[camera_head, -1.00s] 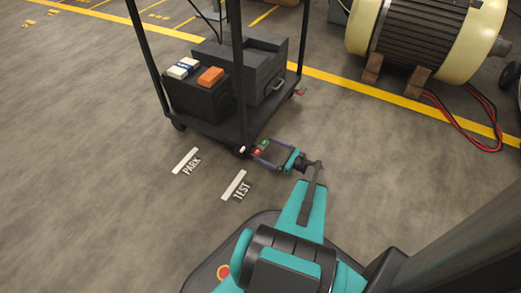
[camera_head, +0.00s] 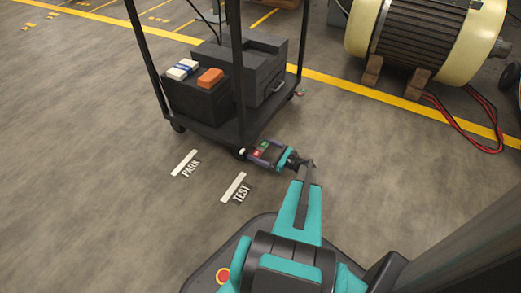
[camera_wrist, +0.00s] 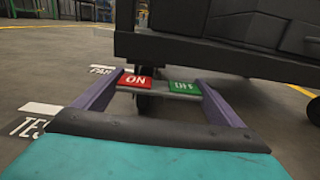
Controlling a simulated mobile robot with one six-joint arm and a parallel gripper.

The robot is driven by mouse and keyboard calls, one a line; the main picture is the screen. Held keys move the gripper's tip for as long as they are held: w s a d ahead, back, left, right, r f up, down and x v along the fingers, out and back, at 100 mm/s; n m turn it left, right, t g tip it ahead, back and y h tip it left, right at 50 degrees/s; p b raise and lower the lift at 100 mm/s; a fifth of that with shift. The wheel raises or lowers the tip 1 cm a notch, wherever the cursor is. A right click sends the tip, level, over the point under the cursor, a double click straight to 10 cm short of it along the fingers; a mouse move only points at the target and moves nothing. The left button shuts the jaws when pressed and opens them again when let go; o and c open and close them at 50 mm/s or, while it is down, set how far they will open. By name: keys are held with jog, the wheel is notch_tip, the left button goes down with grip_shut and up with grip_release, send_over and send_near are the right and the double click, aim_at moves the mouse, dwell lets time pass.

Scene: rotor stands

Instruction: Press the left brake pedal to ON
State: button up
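The brake pedal is a small rocker with a red ON pad (camera_wrist: 136,82) and a green OFF pad (camera_wrist: 184,88). It sits by a near caster of the black cart (camera_head: 213,130). In the wrist view, my gripper (camera_wrist: 162,80) is open, with purple fingers spread on either side of the two pads and nothing held. The head view shows my gripper (camera_head: 262,150) low at the same cart corner, around the red and green pads. Whether a finger touches a pad, and which way the rocker tilts, I cannot tell.
A similar small red pedal (camera_head: 299,93) shows at the cart's right far corner. The cart carries dark boxes, an orange block (camera_head: 210,78) and a white-blue pack (camera_head: 182,69). Floor marks PARK (camera_head: 185,162) and TEST (camera_head: 234,187) lie left. A large motor (camera_head: 415,40) stands at upper right.

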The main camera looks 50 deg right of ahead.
jog(key=shift+n, duration=0.3)
jog(key=shift+a+n+p, duration=0.1)
jog(key=shift+n+p, duration=0.35)
jog(key=shift+n, duration=0.65)
jog(key=o, duration=0.8)
jog(key=shift+s, duration=0.2)
jog(key=p+v, duration=0.5)
jog(key=v, duration=0.8)
jog(key=shift+s, duration=0.3)
jog(key=shift+s, duration=0.1)
